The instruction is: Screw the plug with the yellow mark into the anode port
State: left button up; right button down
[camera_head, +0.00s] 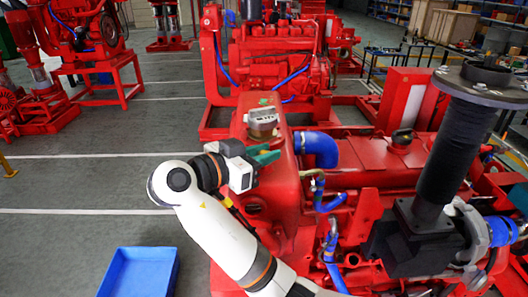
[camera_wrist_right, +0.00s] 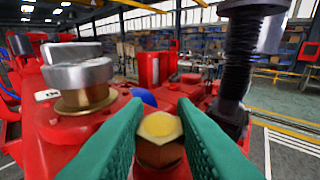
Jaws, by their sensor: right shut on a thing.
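My right gripper (camera_head: 266,158) is at the left side of the red tank with the silver cap in the head view, its green fingers pointing right. In the right wrist view the green fingers of the right gripper (camera_wrist_right: 158,122) are shut on a brass hex plug (camera_wrist_right: 160,152) with a yellow mark on its top face. The plug's lower end is hidden, so I cannot tell whether it touches the red body below. In the head view the plug is hidden by the fingers. I cannot make out the anode port. My left gripper is not in view.
The silver cap (camera_head: 263,120) on a brass neck stands close to the fingers, left of them in the right wrist view (camera_wrist_right: 78,76). A blue hose (camera_head: 318,147) and a black column (camera_head: 452,150) rise to the right. A blue bin (camera_head: 140,252) sits on the floor at lower left.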

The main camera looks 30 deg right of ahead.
jog(key=shift+f+m+g, duration=0.15)
jog(key=shift+m+g, duration=0.15)
jog(key=shift+g, duration=0.1)
jog(key=m+g+b, duration=0.1)
jog(key=m+g, duration=0.1)
jog(key=shift+w+a+f+g, duration=0.1)
jog(key=shift+g, duration=0.3)
jog(key=shift+m+g, duration=0.7)
jog(key=shift+g, duration=0.3)
jog(key=c, duration=1.5)
grip_release()
jog(key=o, duration=0.4)
jog(key=shift+w, duration=0.15)
